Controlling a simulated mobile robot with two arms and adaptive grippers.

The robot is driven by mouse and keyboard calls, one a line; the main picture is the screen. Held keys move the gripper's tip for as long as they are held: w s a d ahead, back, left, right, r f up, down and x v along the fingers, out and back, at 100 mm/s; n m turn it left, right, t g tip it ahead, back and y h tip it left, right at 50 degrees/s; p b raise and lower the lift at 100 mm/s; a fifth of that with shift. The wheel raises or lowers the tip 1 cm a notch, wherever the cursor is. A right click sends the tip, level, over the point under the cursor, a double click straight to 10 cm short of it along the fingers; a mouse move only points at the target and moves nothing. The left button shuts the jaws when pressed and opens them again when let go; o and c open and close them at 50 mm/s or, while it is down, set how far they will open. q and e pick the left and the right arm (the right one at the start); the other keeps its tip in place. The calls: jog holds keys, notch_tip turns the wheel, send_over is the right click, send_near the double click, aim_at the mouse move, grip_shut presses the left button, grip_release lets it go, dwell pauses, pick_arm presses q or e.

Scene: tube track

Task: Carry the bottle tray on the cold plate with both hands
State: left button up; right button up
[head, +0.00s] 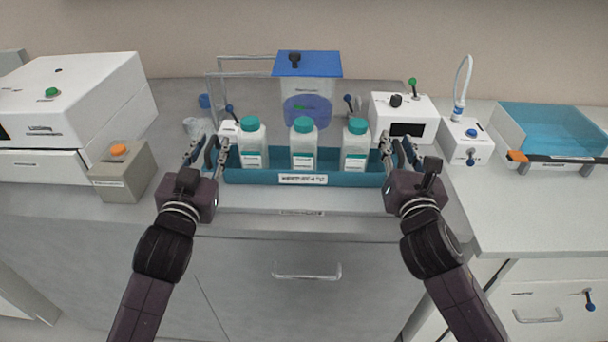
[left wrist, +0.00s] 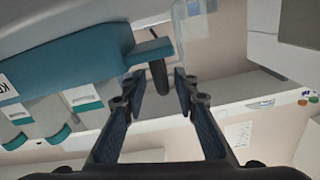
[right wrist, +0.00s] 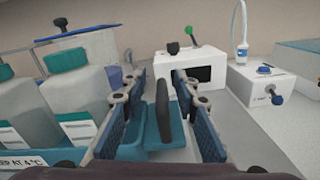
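The teal bottle tray (head: 236,178) stands level on the grey worktop in front of me. Three white bottles with teal caps stand upright in it: left (head: 252,143), middle (head: 303,144), right (head: 355,144). My left gripper (head: 208,150) is open at the tray's left end; in the left wrist view a dark handle grip (left wrist: 158,76) lies between its fingers, with gaps visible. My right gripper (head: 400,150) is open at the right end; the right wrist view shows the dark handle (right wrist: 163,122) between its fingers. I cannot clearly make out the cold plate.
A blue-lidded clear container (head: 307,90) stands behind the tray. A white box device (head: 404,117) and a smaller one with a hose (head: 466,140) are at the right. A grey box with an orange button (head: 122,172) is at the left. Drawers lie below the worktop.

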pick_arm(q)
jog(key=shift+a, duration=0.1)
pick_arm(e)
jog(key=shift+d, duration=0.1)
pick_arm(q)
jog(key=shift+s, duration=0.1)
pick_arm(e)
jog(key=shift+f, duration=0.1)
pick_arm(q)
jog(key=shift+s+f, duration=0.1)
jog(key=shift+s, duration=0.2)
jog(key=s, duration=1)
jog(key=shift+s+a, duration=0.25)
jog(key=shift+a, duration=0.05)
jog(key=shift+s, duration=0.3)
pick_arm(e)
jog(key=s, duration=1.2)
jog(key=shift+a, duration=0.3)
